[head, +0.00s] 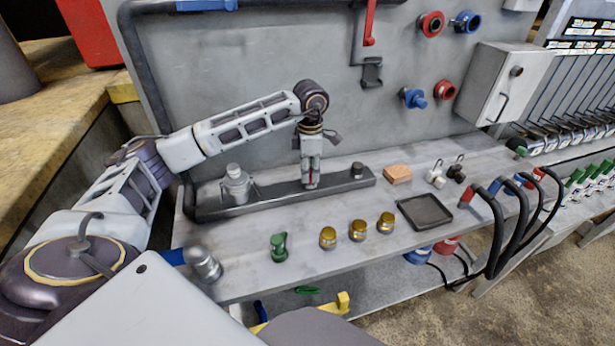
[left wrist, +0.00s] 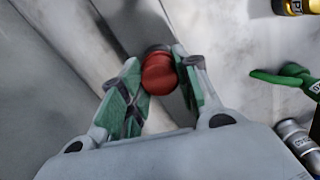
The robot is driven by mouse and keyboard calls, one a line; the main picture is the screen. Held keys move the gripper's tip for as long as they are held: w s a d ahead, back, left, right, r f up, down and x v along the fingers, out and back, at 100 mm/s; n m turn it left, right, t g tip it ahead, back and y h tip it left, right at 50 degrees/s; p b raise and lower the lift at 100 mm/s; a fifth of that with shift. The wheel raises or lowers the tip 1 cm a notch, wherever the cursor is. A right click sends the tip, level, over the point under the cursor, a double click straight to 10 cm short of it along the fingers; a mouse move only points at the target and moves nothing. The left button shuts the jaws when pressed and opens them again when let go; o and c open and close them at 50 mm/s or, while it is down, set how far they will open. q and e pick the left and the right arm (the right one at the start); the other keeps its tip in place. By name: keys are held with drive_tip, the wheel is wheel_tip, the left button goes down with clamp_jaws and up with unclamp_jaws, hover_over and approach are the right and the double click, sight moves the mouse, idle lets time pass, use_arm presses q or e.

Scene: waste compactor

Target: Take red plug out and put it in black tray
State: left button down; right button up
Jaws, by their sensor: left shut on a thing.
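The red plug (left wrist: 157,72) is between the green-padded fingers of my left gripper (left wrist: 155,85) in the left wrist view. In the head view, my left gripper (head: 311,182) points straight down over the long dark grey holder (head: 275,190) and is shut on the plug, of which only a little red shows between the fingers. I cannot tell whether the plug's lower end sits in the holder. The black tray (head: 425,211), square, shallow and empty, lies on the bench to the right. My right gripper is not in view.
A grey bottle-like fitting (head: 236,184) and a small dark plug (head: 357,169) stand at the holder's ends. A green fitting (head: 279,246), brass caps (head: 358,230) and an orange block (head: 397,174) are on the bench. The grey back panel (head: 240,60) rises behind.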

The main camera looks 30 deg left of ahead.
use_arm(q)
drive_tip(key=shift+s+d+f, duration=0.15)
drive_tip(key=shift+d+f, duration=0.3)
drive_tip(key=shift+d, duration=0.15)
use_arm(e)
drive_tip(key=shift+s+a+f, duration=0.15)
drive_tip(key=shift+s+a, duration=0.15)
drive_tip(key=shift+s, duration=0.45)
use_arm(q)
drive_tip(key=shift+r+n+p, duration=0.1)
drive_tip(key=shift+n+p, duration=0.35)
drive_tip(key=shift+n, duration=1.95)
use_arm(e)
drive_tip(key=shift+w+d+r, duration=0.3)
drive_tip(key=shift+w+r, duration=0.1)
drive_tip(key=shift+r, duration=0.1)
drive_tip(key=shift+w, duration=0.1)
use_arm(q)
drive_tip(key=c, duration=1.3)
unclamp_jaws()
drive_tip(key=shift+d, duration=0.1)
drive_tip(key=o, duration=0.3)
drive_tip(key=shift+w+d, duration=0.2)
drive_tip(key=shift+w, duration=0.05)
drive_tip(key=shift+o, duration=0.2)
drive_tip(key=shift+a+r, duration=0.15)
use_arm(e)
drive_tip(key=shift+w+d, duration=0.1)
use_arm(q)
drive_tip(key=shift+a, duration=0.15)
